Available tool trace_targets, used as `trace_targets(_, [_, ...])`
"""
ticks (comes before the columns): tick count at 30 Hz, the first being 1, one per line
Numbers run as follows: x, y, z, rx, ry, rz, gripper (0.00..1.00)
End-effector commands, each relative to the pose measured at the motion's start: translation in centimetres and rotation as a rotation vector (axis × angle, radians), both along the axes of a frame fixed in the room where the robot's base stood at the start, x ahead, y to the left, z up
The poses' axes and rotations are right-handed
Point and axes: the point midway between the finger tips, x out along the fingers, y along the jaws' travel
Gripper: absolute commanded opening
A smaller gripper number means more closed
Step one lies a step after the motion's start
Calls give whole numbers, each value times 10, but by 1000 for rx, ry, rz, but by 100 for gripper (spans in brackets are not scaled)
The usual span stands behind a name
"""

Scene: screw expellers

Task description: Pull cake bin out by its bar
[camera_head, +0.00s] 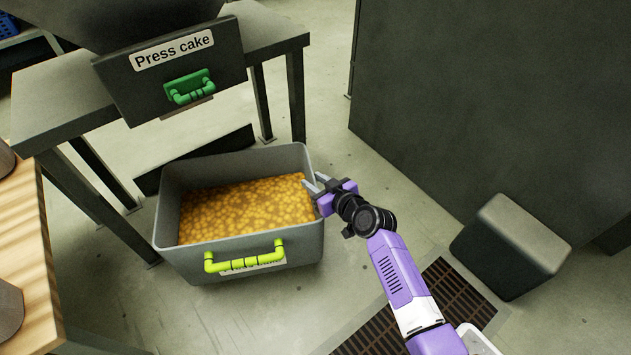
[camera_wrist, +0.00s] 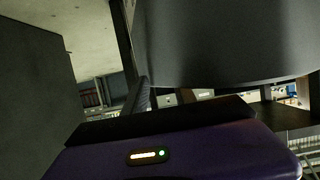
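The cake bin (camera_head: 300,237) is a grey open-topped tub on the floor, filled with orange-brown lumpy cake. Its yellow-green bar (camera_head: 245,258) runs across the front wall, over a white label mostly hidden by the bar. My gripper (camera_head: 314,181) is at the bin's right rim, well to the right of and above the bar. Its two grey fingers are apart with nothing seen between them. Whether a finger touches the rim I cannot tell. In the wrist view my purple gripper body fills the bottom, and the bar does not show.
A grey stand (camera_head: 62,103) rises behind the bin, with a "Press cake" panel (camera_head: 120,88) and green handle (camera_head: 190,87) above it. A wooden table (camera_head: 28,230) is at the left. A floor grate (camera_head: 450,290) and grey block (camera_head: 510,246) are at the right. Floor before the bin is clear.

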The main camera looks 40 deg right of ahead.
Motion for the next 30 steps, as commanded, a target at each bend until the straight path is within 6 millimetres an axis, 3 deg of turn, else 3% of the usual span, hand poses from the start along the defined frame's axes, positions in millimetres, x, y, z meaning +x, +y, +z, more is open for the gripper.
trace_targets(1, [-3,7,-9,2,19,14,34])
trace_targets(5, [-3,6,-8,2,16,11,58])
trace_targets(17, [-7,3,0,2,7,5,58])
trace_targets(30, [-66,6,24,1,10,7,58])
